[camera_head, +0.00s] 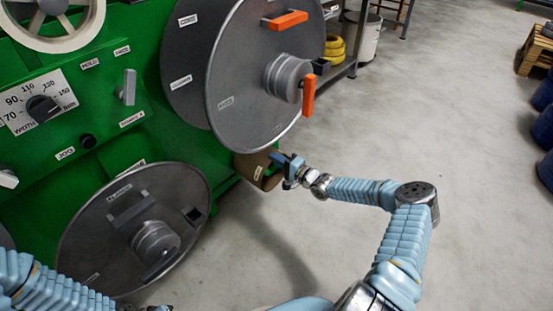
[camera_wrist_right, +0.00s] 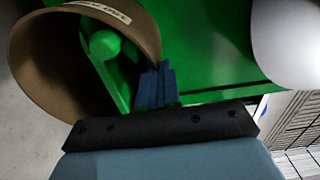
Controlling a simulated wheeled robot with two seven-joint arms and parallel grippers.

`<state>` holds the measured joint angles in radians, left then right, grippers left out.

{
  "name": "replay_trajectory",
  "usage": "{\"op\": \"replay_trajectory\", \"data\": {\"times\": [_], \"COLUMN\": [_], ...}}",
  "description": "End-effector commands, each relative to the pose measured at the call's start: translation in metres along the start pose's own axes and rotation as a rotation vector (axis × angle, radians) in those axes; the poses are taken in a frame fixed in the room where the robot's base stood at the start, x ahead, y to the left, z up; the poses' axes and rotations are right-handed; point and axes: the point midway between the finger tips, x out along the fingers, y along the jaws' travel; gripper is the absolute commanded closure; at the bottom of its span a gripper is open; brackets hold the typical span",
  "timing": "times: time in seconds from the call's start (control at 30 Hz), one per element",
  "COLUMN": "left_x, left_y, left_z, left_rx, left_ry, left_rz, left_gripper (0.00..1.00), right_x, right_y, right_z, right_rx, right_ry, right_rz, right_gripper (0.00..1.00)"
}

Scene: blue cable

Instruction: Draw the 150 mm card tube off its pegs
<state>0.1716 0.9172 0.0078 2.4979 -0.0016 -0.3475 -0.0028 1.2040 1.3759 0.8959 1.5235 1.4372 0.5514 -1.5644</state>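The brown card tube (camera_head: 258,170) hangs low on the green machine, beneath the large upper grey disc and partly hidden by it. Its open end faces the right wrist view (camera_wrist_right: 40,60), where green pegs (camera_wrist_right: 108,45) show inside it. A pale label on its rim is hard to read. My right gripper (camera_head: 277,158) is at the tube's right rim. In the right wrist view its blue fingers (camera_wrist_right: 156,85) are close together at the tube wall, seemingly pinching it. My left arm (camera_head: 45,285) enters at the lower left. Its gripper is cut off by the bottom edge.
The upper grey disc (camera_head: 235,75) with orange handles (camera_head: 308,95) overhangs the tube. A lower grey disc (camera_head: 110,225) stands to its left. The floor (camera_head: 470,130) to the right is open, with blue drums (camera_head: 543,128) at the far right edge.

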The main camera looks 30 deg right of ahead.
Motion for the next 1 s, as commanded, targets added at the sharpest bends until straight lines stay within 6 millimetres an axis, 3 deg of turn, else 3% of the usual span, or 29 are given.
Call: {"op": "replay_trajectory", "data": {"times": [1.0], "left_x": [-0.009], "left_y": [0.003], "left_z": [0.0], "left_rx": [0.0], "left_ry": [0.0], "left_rz": [0.0], "left_gripper": [0.57], "right_x": [-0.011], "right_y": [-0.001], "right_z": [0.0], "right_rx": [-0.001], "right_ry": [0.0], "right_rz": [-0.001], "right_gripper": [1.0]}}
